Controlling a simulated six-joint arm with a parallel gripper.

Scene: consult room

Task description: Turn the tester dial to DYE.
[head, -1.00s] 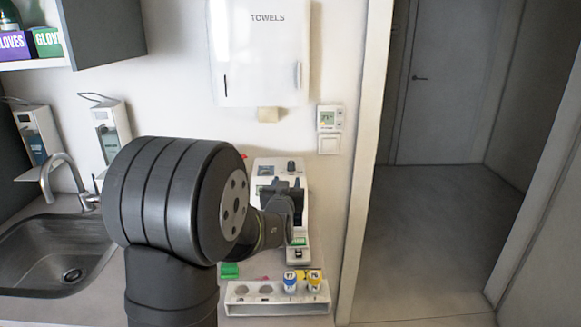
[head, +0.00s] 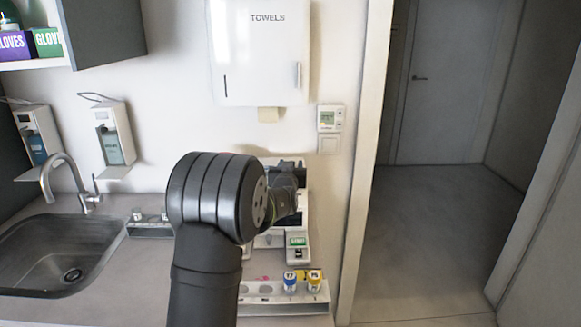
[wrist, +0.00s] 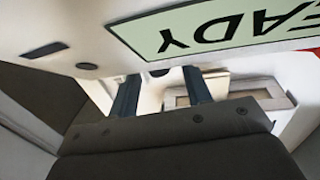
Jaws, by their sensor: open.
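The white tester (head: 299,241) stands against the wall behind my arm in the head view, which covers much of it. Its lower front, with a small green label, shows below my wrist. In the wrist view its pale green screen (wrist: 205,28), with upside-down letters "EADY", fills the top right. My gripper (wrist: 161,82) is open, with two dark fingers apart close to the tester. A small dark rounded part shows between the fingertips; I cannot tell whether it is the dial. No dial marking, DYE included, is readable. The fingertips are not clear in the head view.
A white rack (head: 262,299) with blue- and yellow-capped tubes stands in front of the tester. Another small rack (head: 150,228) sits by the sink (head: 60,255). A towel dispenser (head: 260,55) hangs above. A doorway lies to the right.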

